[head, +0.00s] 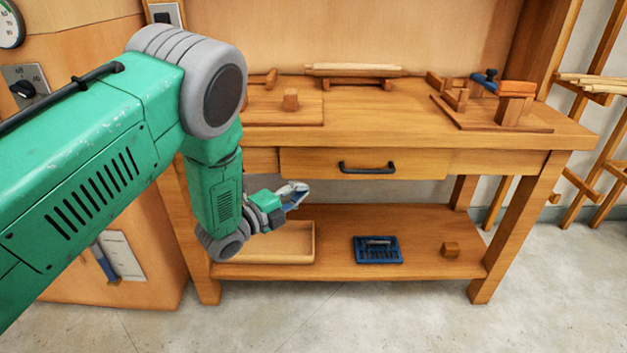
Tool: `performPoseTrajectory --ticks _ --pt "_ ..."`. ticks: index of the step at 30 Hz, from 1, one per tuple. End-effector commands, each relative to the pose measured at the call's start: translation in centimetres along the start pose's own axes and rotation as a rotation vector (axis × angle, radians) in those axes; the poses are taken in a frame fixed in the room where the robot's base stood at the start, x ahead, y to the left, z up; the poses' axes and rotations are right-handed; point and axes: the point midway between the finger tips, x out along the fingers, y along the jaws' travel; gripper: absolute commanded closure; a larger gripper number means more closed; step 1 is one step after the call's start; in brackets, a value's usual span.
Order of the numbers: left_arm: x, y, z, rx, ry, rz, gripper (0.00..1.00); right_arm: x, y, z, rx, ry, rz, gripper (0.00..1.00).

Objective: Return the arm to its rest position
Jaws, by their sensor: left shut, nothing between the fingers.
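My left arm comes in from the left in the head view, green with grey joints, bent downward at its elbow. My left gripper (296,195) is shut and empty. It hangs in front of the wooden workbench (430,127), below the tabletop and left of the drawer handle (367,168). The arm hides part of the bench's left side. My right gripper does not show.
Wooden fixtures stand on the tabletop. A wooden rack (600,130) is at right. The floor in front is clear.

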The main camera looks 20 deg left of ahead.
Motion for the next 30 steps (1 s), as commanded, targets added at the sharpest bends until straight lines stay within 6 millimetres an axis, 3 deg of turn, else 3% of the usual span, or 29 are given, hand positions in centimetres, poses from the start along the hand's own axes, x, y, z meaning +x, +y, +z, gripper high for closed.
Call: performPoseTrajectory --ticks 7,11,14,16,19,24,27,30 --pt "-1.1 0.5 -0.2 -0.037 -0.015 0.031 1.0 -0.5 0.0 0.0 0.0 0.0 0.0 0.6" --pt "-4.5 3.8 -0.3 -0.274 -0.129 0.196 1.0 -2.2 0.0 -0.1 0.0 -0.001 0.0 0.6" --pt "-9.8 7.4 -1.4 -0.571 -0.308 0.388 1.0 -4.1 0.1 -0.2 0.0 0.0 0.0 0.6" --pt "-14.5 9.8 -2.9 -0.787 -0.466 0.522 1.0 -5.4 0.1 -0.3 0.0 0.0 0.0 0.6" --pt "-21.4 11.8 -5.5 -1.051 -0.709 0.674 1.0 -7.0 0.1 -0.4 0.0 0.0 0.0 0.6" --pt "-31.9 12.3 -10.5 -1.359 -1.119 0.846 1.0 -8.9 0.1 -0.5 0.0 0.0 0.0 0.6" --pt "-36.1 11.7 -12.7 -1.455 -1.304 0.894 1.0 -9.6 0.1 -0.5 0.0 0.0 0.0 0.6" --pt "-38.6 11.1 -14.1 -1.505 -1.423 0.917 1.0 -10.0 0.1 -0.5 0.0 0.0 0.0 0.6"
